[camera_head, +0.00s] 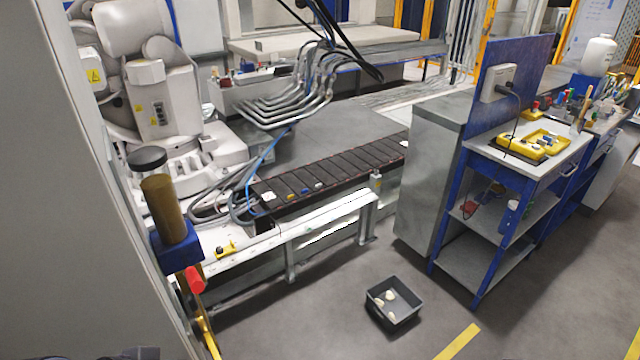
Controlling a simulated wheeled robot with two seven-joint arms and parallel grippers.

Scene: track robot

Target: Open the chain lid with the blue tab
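A dark cable chain runs along the track in the middle of the view, its top made of a row of black lids. Small coloured tabs sit at its near left end. The blue tab (304,190) is on one black chain lid (309,181), which looks closed. A yellow tab (291,197) is just left of it and a whitish tab (319,186) just right. Neither of my grippers is recognisable in view. Small dark parts show at the bottom left edge, too cut off to identify.
A pale rail (330,212) runs in front of the chain. Cables (240,190) crowd its left end. A grey bin (393,302) with small pale pieces lies on the floor. A grey cabinet (428,185) and blue workbench (515,165) stand right. Floor before the rail is mostly clear.

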